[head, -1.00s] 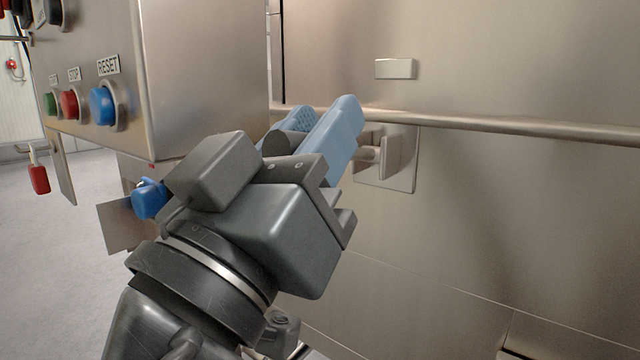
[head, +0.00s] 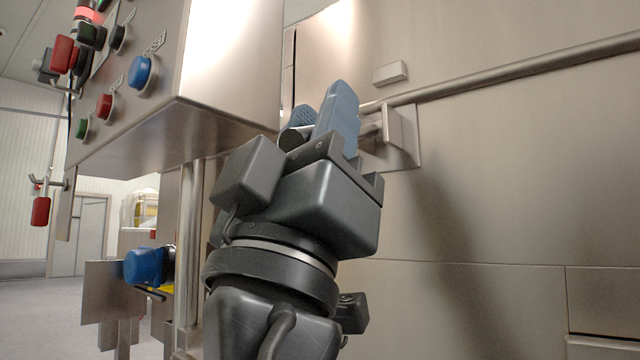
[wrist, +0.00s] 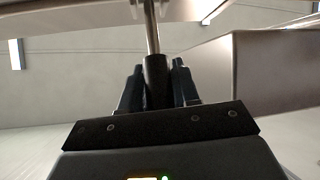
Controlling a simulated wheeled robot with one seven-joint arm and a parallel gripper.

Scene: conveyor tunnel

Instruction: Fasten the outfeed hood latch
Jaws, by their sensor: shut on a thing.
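The latch shows as a steel bracket on a plate (head: 403,135) on the steel hood side. In the wrist view a thin steel rod (wrist: 151,30) runs into a dark cylindrical grip (wrist: 156,82), which looks like the latch handle. My gripper (head: 322,112) has its blue fingers shut around this grip, just left of the bracket. The grip also shows dark between the fingers in the head view (head: 295,137). My fingers partly hide the joint between handle and bracket, so I cannot tell whether the latch is engaged.
A control box (head: 225,95) with several buttons hangs close to the left of my gripper. A long rail (head: 520,75) crosses the panel at right, and a small block (head: 390,73) sits above it. A blue part (head: 145,266) stands at lower left. Floor is open at far left.

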